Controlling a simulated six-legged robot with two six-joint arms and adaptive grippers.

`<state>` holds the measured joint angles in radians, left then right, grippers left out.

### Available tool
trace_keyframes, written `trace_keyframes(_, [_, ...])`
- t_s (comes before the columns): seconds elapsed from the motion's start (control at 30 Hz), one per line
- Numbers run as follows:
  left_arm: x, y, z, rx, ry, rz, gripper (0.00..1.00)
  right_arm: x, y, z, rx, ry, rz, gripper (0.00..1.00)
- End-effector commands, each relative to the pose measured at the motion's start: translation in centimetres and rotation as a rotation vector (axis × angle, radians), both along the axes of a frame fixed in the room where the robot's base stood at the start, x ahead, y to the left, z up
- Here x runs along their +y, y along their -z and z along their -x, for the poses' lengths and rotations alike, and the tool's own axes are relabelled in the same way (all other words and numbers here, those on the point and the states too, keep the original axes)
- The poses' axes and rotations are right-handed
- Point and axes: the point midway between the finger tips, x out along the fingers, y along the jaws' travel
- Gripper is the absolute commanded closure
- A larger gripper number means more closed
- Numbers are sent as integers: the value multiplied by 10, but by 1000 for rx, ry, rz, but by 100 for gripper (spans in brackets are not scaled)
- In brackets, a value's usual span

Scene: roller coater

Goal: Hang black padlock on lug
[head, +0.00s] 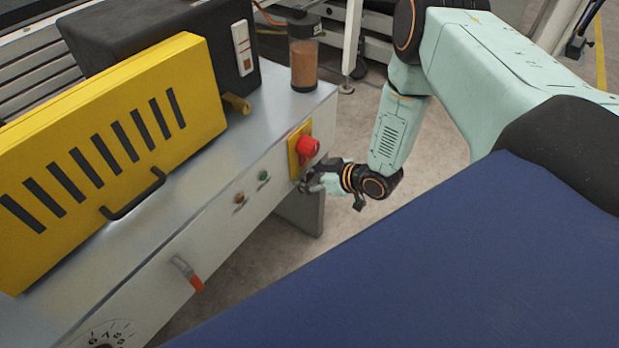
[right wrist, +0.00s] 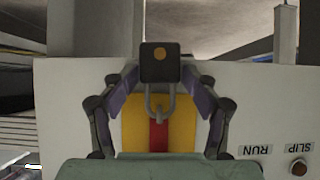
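The black padlock (right wrist: 160,68), with a brass spot on its face and a grey shackle (right wrist: 160,104), sits between the fingertips of my right gripper (right wrist: 160,76) in the right wrist view. The fingers meet both sides of its body. In the head view my right gripper (head: 312,184) is at the machine's end, just below the red switch knob (head: 307,147) on its yellow plate (head: 294,155). In the wrist view the shackle overlaps the yellow plate (right wrist: 190,130) and a red strip (right wrist: 159,135). I cannot make out the lug or whether the shackle touches it. My left gripper is out of view.
The roller coater's grey front (head: 215,210) carries small buttons and a red-tipped lever (head: 188,274). A yellow slotted cover (head: 110,150) and a jar of brown liquid (head: 304,62) stand on top. The floor beyond the machine's end looks clear. RUN and SLIP labels appear inverted in the wrist view.

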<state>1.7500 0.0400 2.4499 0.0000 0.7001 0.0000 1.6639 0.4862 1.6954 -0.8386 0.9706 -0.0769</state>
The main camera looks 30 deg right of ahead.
Motion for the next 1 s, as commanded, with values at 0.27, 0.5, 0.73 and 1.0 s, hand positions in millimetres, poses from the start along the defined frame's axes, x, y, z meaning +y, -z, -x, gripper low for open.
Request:
trace_keyframes(0.27, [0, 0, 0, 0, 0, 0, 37, -1, 0, 0, 0, 2, -1, 37])
trace_keyframes(0.5, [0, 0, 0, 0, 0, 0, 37, -3, -2, 5, 5, 6, -1, 37])
trace_keyframes(0.73, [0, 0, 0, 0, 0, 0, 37, -14, -20, 28, 4, 11, -4, 37])
trace_keyframes(1.0, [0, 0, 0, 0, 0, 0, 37, -25, -38, 53, 3, 11, -2, 37])
